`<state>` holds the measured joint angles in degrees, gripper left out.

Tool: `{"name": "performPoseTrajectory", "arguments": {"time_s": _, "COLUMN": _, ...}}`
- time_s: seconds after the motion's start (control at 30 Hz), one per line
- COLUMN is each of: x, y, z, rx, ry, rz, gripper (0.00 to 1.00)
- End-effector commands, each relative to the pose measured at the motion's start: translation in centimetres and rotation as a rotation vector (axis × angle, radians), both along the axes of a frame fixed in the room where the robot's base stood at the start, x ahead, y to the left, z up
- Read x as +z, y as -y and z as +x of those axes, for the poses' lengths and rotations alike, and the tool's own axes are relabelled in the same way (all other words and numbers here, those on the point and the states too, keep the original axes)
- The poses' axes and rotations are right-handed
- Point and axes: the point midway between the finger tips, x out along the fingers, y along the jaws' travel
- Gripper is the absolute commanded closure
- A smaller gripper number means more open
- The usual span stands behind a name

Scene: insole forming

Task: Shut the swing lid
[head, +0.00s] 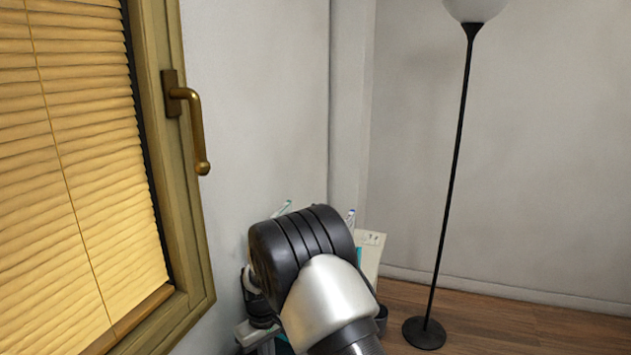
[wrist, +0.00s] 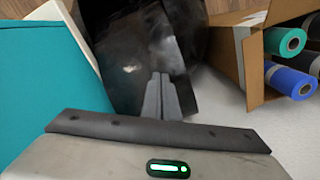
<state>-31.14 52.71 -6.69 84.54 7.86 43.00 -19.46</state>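My gripper (wrist: 162,93) shows in the wrist view with its two grey fingers together and nothing visible between them. A dark, glossy black surface (wrist: 130,45) lies beyond the fingertips. It may belong to the thing with the swing lid, but I cannot tell its outline or whether a lid is open. I cannot tell whether the fingers touch it. In the head view my arm hides my gripper, and no swing lid can be made out.
A cardboard box (wrist: 254,68) with teal and blue rolls (wrist: 290,80) stands at right in the wrist view; a teal panel (wrist: 50,75) is at left. The head view shows a window handle (head: 188,120), a floor lamp (head: 452,190) and a partly hidden cluttered surface (head: 372,245).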

Motion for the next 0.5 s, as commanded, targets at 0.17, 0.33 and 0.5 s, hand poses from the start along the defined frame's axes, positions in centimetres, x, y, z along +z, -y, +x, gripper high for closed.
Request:
{"name": "performPoseTrajectory", "arguments": {"time_s": 0.17, "x": -1.1, "y": 0.2, "z": -0.1, "rx": -0.001, "ry": -0.005, "rz": -0.004, "gripper": 1.0}}
{"name": "performPoseTrajectory", "arguments": {"time_s": 0.33, "x": -1.8, "y": 0.2, "z": -0.1, "rx": -0.001, "ry": -0.005, "rz": -0.004, "gripper": 1.0}}
{"name": "performPoseTrajectory", "arguments": {"time_s": 0.5, "x": -2.4, "y": 0.2, "z": -0.1, "rx": 0.0, "ry": -0.005, "rz": -0.004, "gripper": 1.0}}
